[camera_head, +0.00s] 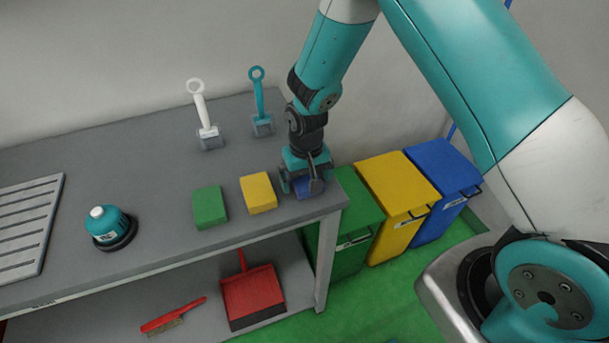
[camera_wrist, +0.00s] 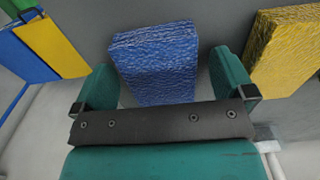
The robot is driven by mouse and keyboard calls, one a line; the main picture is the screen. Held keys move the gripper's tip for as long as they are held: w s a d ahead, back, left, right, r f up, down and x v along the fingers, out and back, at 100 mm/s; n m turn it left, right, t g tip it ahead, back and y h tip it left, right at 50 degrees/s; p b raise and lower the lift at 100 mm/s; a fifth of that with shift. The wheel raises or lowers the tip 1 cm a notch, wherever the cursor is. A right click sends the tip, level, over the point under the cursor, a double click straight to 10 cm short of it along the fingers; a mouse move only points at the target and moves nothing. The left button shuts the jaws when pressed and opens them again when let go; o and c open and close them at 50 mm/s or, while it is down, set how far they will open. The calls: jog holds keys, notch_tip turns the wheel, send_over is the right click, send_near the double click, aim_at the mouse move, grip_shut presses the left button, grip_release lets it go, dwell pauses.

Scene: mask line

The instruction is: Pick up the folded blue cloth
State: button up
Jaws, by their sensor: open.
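The folded blue cloth (camera_head: 305,189) lies on the grey table near its right front corner, mostly hidden by my gripper in the head view. In the wrist view the blue cloth (camera_wrist: 156,62) shows as a textured block between the two green fingers. My gripper (camera_head: 304,184) is over the cloth and pointing down. It is open in the wrist view (camera_wrist: 165,88), with one finger on each side of the cloth and a gap visible beside it. I cannot tell whether either finger touches it.
A yellow cloth (camera_head: 258,193) lies just left of my gripper, with a green cloth (camera_head: 210,207) further left. Two brushes (camera_head: 208,135) (camera_head: 262,120) stand behind. Green, yellow (camera_head: 398,204) and blue bins stand right of the table (camera_head: 150,180). A teal round container (camera_head: 108,226) is at the left.

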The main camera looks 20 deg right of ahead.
aim_at(306, 178)
jog(key=c, duration=1)
jog(key=shift+o, duration=0.2)
notch_tip(306, 178, up, 20)
jog(key=b, duration=0.2)
jog(key=shift+b, duration=0.35)
